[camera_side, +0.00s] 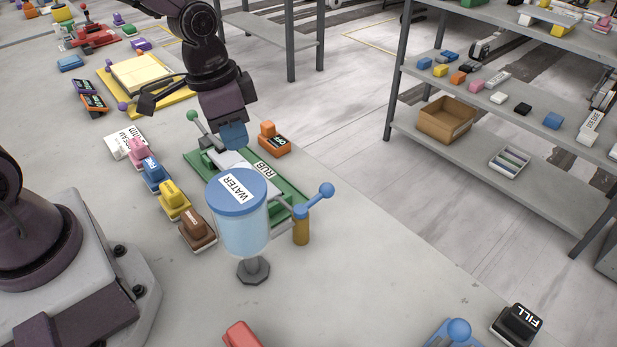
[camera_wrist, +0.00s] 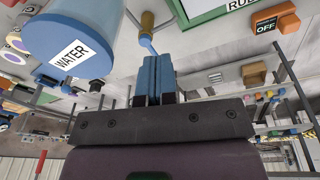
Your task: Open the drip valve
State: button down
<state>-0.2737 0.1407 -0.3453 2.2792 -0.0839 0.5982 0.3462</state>
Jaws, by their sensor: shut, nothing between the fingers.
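The clear water tank (camera_side: 241,228) has a blue lid labelled WATER and stands on a dark foot on the slab. To its right, a brass post (camera_side: 301,227) carries the valve lever (camera_side: 315,200), which slants up to the right and ends in a blue ball. My gripper (camera_side: 235,138) is over the green RUB tray, behind the tank and apart from the lever. In the wrist view its blue fingers (camera_wrist: 160,75) are together and empty. The tank (camera_wrist: 72,45) shows at the left there. The brass post (camera_wrist: 147,22) and part of the blue lever lie beyond the fingertips, which hide the rest.
The green RUB tray (camera_side: 283,190) lies under my gripper, with an orange OFF switch (camera_side: 274,142) beside it. Several coloured switches (camera_side: 174,205) line its left side. A FILL switch (camera_side: 516,324) and a blue knob are at the front. The slab right of the lever is clear.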

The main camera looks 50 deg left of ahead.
jog(key=w+m, duration=0.1)
jog(key=w+d+m+t, duration=0.1)
jog(key=w+d, duration=0.1)
jog(key=w, duration=0.1)
jog(key=shift+f+m+h, duration=0.4)
send_near(315, 199)
jog(key=f, duration=0.1)
jog(key=a+f, duration=0.1)
jog(key=f, duration=0.1)
jog(key=s+a+f, duration=0.1)
jog(key=f, duration=0.1)
jog(key=shift+s+a+f, duration=0.1)
jog(key=shift+a+f, duration=0.05)
jog(key=shift+a, duration=0.1)
jog(key=w+d, duration=0.1)
jog(key=w+d+f, duration=0.1)
jog(key=w, duration=0.1)
jog(key=shift+w+d+f, duration=0.1)
jog(key=shift+w, duration=0.15)
